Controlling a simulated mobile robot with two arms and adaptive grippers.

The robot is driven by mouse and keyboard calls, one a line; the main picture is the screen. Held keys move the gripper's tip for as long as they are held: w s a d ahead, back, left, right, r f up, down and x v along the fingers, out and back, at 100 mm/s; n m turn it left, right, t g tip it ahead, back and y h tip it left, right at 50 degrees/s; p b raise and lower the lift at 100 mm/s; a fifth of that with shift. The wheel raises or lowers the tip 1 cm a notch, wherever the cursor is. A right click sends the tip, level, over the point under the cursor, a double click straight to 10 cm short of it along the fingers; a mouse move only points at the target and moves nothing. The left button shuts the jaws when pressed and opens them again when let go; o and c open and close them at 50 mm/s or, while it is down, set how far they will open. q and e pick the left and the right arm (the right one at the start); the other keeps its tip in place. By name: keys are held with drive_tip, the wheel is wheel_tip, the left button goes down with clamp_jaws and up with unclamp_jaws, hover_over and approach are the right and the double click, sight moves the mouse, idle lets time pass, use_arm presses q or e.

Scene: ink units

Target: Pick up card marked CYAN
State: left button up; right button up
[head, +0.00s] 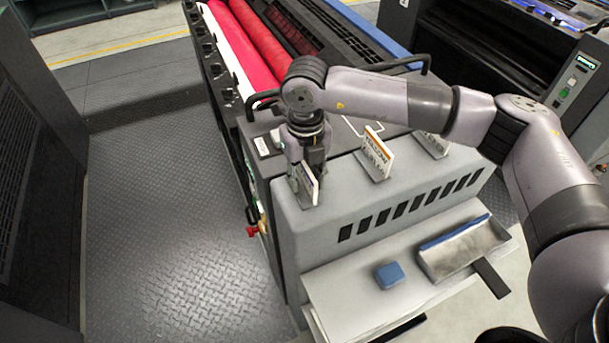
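Three cards stand in holders along the top of the grey machine housing. The left card (309,183) is tilted in its holder, and its print is too small to read. My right gripper (306,172) points down at this card, with its fingers at the card's upper part. I cannot tell whether they are closed on it. The middle card (378,150) is white with an orange band and lettering that seems to read YELLOW. The right card (434,143) is partly hidden behind my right arm, and its lettering is unclear. My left gripper is out of view.
A red roller (262,35) lies behind the cards. A blue block (389,275) and a grey tray with a blue edge (463,248) rest on the lower shelf (345,300) in front. Open metal floor (170,210) lies to the left.

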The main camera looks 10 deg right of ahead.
drive_tip(key=shift+c, duration=0.3)
clamp_jaws()
drive_tip(key=shift+r, duration=0.1)
idle(0.4)
